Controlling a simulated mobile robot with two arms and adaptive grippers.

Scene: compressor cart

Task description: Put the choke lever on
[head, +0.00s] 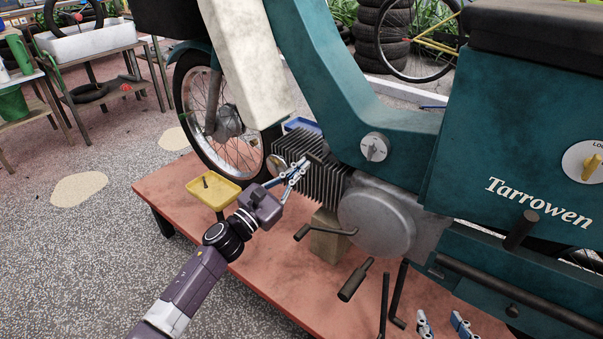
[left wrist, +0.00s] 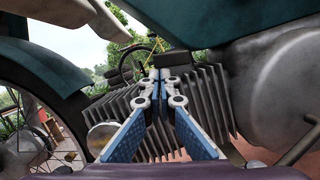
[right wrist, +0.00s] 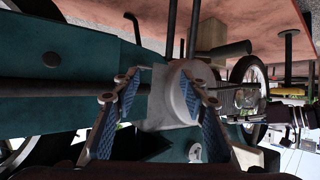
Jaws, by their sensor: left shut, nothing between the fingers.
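My left gripper (head: 298,170) is shut and empty at the finned engine cylinder (head: 322,180). In the left wrist view its fingertips (left wrist: 160,76) meet just in front of a small dark block (left wrist: 172,58) at the fins. This block may be the choke lever; I cannot tell, nor whether the fingertips touch it. A dark stub also shows at the fins in the head view (head: 315,157). A silver dial (head: 375,147) is on the teal frame. My right gripper (head: 443,323) is at the lower edge, fingers apart and empty; in the right wrist view it (right wrist: 163,88) faces the round engine cover (right wrist: 176,95).
The moped stands on a reddish platform (head: 180,185), its engine above a wooden block (head: 330,240). A pedal (head: 357,279) and crank lever (head: 325,232) stick out below the engine. The floor at left is open.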

